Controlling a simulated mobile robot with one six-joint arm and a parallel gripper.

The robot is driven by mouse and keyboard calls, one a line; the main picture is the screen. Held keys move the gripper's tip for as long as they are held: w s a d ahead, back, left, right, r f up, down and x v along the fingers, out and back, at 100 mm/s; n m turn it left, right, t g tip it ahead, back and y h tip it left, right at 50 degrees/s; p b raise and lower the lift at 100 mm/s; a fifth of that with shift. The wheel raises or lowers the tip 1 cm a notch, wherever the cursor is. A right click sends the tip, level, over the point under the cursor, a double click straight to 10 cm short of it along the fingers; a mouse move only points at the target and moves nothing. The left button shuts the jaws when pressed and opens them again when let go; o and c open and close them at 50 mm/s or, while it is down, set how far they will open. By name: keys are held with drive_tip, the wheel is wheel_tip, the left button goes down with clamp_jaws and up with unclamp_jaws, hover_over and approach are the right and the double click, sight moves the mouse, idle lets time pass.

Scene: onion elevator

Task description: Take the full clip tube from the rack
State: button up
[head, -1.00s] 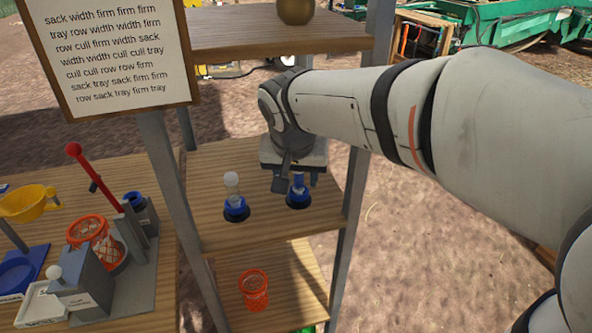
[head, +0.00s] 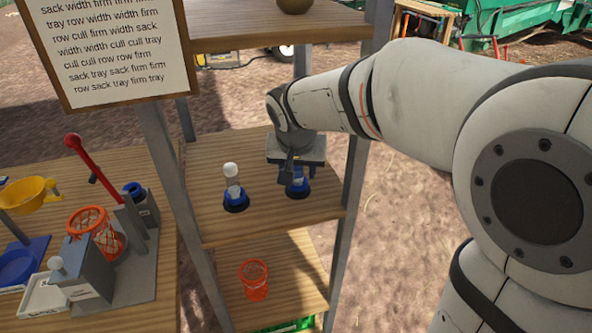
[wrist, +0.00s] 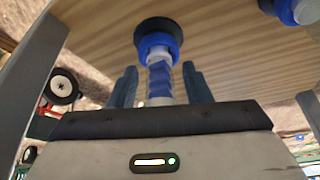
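Two tubes stand in dark round holders with blue collars on the middle rack shelf (head: 262,219). The right tube (head: 299,183) has blue pieces inside; in the wrist view (wrist: 160,82) it shows a blue band within its clear wall. The left tube (head: 232,180) looks clear, with a white ball on top. My gripper (head: 294,176) is over the right tube from above. In the wrist view its two fingers (wrist: 160,88) stand on either side of that tube, with gaps visible on both sides. The tube's top is hidden by the gripper body.
An orange mesh basket (head: 254,280) stands on the lower shelf. Rack posts (head: 343,225) flank the shelves, and a shelf (head: 262,25) is above. On the left table are a red-handled lever device (head: 105,180), a yellow strainer (head: 25,196) and an orange net basket (head: 92,232). A word board (head: 110,55) hangs upper left.

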drive_tip(key=c, duration=0.9)
drive_tip(key=shift+r, duration=0.1)
